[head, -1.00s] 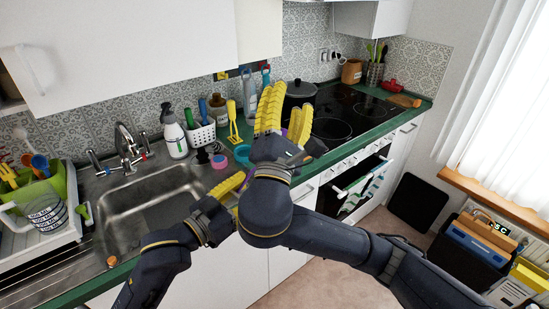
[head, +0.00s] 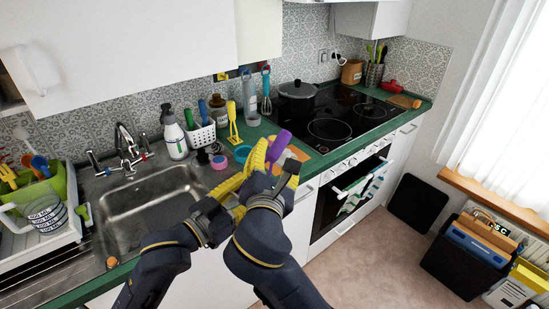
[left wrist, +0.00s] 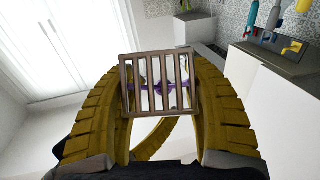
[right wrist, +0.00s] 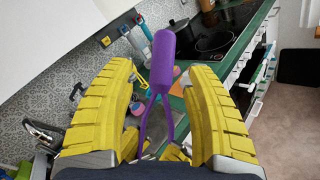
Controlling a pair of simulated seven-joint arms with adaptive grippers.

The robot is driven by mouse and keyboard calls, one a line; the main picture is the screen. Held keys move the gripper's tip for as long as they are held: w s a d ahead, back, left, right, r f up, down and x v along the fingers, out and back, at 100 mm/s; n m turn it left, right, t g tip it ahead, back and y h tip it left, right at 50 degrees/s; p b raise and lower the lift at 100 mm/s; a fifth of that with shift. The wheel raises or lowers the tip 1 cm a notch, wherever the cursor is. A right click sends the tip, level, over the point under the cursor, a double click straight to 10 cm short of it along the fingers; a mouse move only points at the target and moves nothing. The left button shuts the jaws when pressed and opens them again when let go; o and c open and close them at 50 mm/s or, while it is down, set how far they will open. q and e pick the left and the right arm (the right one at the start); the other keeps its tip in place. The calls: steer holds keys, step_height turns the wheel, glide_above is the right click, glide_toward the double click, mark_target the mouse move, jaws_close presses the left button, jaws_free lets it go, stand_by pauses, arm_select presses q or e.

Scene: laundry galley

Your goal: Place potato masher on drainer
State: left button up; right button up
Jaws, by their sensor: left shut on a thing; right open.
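The potato masher has a purple handle (head: 278,146) and a slotted metal head (left wrist: 158,84). My left gripper (head: 229,187) is shut on the masher near its head, in front of the counter right of the sink. The handle points up and away. My right gripper (right wrist: 160,72) is open, its yellow fingers on either side of the handle in the right wrist view, apparently not closed on it. In the head view the fingers of both grippers overlap, hiding most of the masher. The drainer (head: 38,245) is the white rack left of the sink.
The drainer holds a green caddy (head: 52,180) and a measuring jug (head: 44,212). The sink (head: 150,205) lies between it and my grippers. Bottles, a white basket (head: 201,135) and small bowls crowd the counter behind. A black pot (head: 297,90) stands on the hob.

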mark_target(276, 151)
steer(key=shift+w+d, duration=0.15)
steer(key=shift+w, duration=1.05)
steer(key=shift+w+d, duration=0.1)
steer(key=shift+w, duration=1.05)
steer(key=shift+c, duration=0.3)
jaws_close()
arm_select(q)
steer(key=o, duration=1.4)
